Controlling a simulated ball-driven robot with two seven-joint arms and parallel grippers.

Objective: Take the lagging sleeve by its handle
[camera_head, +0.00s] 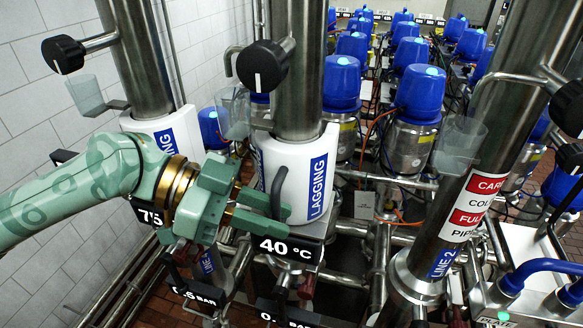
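The lagging sleeve (318,168) is a white shell with a blue LAGGING label, around the middle steel pipe. Its dark grey curved handle (279,180) stands upright on the sleeve's left front. My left gripper (275,214) comes in from the left, with its green fingers pointing right at the handle's lower end. A gap shows between the fingers. The fingers overlap the handle's lower part in the picture, and I cannot tell whether they touch it. My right gripper is not in view.
A 40 °C plate (287,248) is just below my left gripper. A clear cup (236,112) hangs above it, near a black knob (263,66). A second white sleeve (168,135) is behind my arm. A LINE 2 pipe (462,200) stands at right.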

